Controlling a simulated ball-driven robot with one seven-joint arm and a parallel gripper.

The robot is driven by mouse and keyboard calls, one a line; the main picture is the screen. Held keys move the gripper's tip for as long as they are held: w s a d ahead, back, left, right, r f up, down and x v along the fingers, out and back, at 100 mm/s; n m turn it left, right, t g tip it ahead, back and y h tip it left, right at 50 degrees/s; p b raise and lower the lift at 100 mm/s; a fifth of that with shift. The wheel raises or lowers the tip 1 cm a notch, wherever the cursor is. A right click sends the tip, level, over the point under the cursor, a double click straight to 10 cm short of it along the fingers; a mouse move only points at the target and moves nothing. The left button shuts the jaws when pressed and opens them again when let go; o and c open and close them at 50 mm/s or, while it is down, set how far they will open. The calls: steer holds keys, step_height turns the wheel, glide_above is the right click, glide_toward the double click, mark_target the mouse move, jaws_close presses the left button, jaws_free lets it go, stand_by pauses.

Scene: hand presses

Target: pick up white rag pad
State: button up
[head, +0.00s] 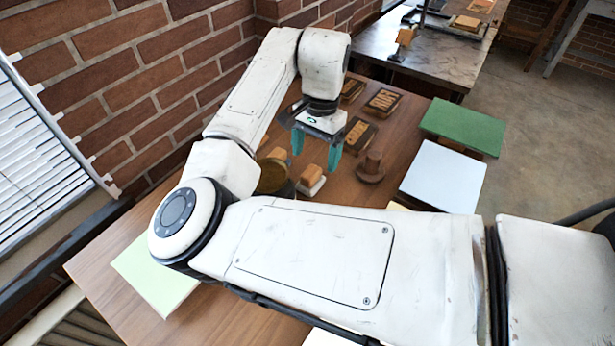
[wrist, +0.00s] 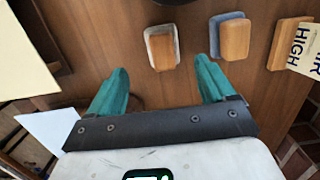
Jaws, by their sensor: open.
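The white rag pad (head: 312,186) has a wooden block handle on a whitish base. It sits on the wooden table, just below my gripper (head: 316,160) in the head view. In the wrist view the white rag pad (wrist: 149,45) is upright just beyond my fingertips, roughly between their lines. My gripper (wrist: 163,66) has its two teal fingers spread wide with nothing between them. A similar pad with a blue-grey base (wrist: 214,38) stands to the right of the white one, close to the right fingertip's line.
A round dark tin (head: 272,180) stands left of the pad, and a brown round object (head: 371,168) to its right. Lettered blocks (head: 382,102) lie behind. Green (head: 463,125) and pale blue (head: 443,175) stacks lie at the right. A brick wall (head: 140,60) bounds the left.

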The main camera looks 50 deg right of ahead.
mark_target(311, 172)
steer(key=shift+w+a+f+p, duration=0.15)
steer(key=shift+a+f, duration=0.1)
steer(key=shift+f, duration=1.4)
steer(key=shift+a+f+p, duration=0.15)
steer(key=shift+a+f, duration=0.1)
steer(key=shift+f, duration=1.35)
steer(key=shift+c, duration=0.5)
steer(key=c, duration=1)
